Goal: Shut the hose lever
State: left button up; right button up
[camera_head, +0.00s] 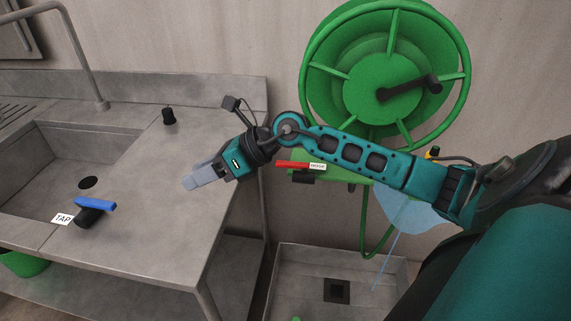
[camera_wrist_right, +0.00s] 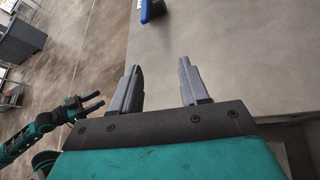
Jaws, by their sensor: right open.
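The red hose lever (camera_head: 293,164) is mounted under the green hose reel, beside a white HOSE label (camera_head: 317,167). It lies roughly level across the picture, partly close behind my right arm. My right gripper (camera_head: 192,182) is to its left, over the grey sink counter, pointing left. In the right wrist view its fingers (camera_wrist_right: 160,85) are apart with nothing between them. My left gripper (camera_wrist_right: 90,103) shows small at the left of the right wrist view, its two fingers apart and empty. The right wrist view does not show the hose lever.
A blue lever (camera_head: 95,203) with a TAP label (camera_head: 62,219) stands on the counter (camera_head: 165,225); its end shows in the right wrist view (camera_wrist_right: 152,9). The green hose reel (camera_head: 345,90) is on the wall. A floor basin (camera_head: 290,270) with a drain lies below.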

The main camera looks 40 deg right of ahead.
jog(key=d+f+n+g+h, duration=0.25)
jog(key=d+h, duration=0.35)
jog(key=d, duration=0.5)
jog(key=g+h, duration=0.2)
jog(key=h, duration=0.2)
send_near(287, 163)
jog(key=shift+m, duration=0.45)
jog(key=x, duration=0.8)
jog(key=shift+a+f+b, duration=0.1)
jog(key=shift+b, duration=0.3)
jog(key=shift+b+x, duration=1)
jog(key=shift+x, duration=0.15)
jog(key=shift+w, duration=0.15)
jog(key=shift+c, duration=0.4)
jog(key=c, duration=0.7)
grip_shut()
